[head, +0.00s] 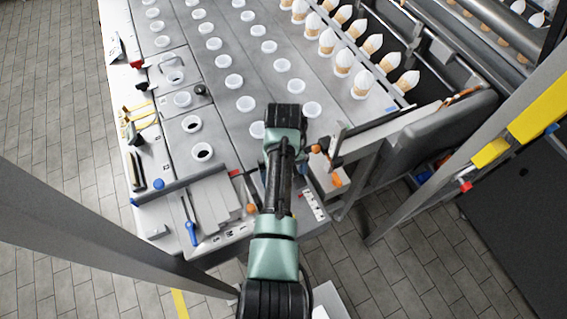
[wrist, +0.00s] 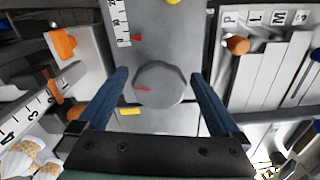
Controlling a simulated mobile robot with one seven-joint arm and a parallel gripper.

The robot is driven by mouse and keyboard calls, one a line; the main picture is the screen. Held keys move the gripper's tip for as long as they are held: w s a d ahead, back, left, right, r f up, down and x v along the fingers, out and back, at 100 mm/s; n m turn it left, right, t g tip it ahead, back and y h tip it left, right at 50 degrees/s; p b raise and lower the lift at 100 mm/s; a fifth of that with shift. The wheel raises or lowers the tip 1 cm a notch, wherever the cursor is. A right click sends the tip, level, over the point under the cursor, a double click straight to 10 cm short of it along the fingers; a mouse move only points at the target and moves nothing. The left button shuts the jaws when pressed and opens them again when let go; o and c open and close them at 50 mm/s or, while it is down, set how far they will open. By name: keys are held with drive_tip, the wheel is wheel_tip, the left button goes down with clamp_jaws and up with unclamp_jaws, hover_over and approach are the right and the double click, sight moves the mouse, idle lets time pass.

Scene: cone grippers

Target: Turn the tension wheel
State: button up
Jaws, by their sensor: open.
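A round grey wheel (wrist: 160,85) with a red mark on its left side sits on a grey panel in the wrist view; I take it for the tension wheel. My gripper (wrist: 160,75) is open, with one blue finger on each side of the wheel and a visible gap to it on both sides. I cannot tell how far above the wheel the fingertips are. In the head view my arm reaches over the machine's front edge and hides the wheel and the fingers.
Around the wheel are a numbered scale with a red pointer (wrist: 137,38), a yellow label (wrist: 130,111), an orange slider (wrist: 62,43) and an orange knob (wrist: 238,45). Rows of white cups (head: 233,80) and filled cones (head: 362,84) stand beyond. A blue-handled tool (head: 191,232) lies left.

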wheel_tip(320, 180, up, 13)
drive_tip(key=shift+f, duration=0.2)
drive_tip(key=shift+f, duration=0.1)
idle(0.5)
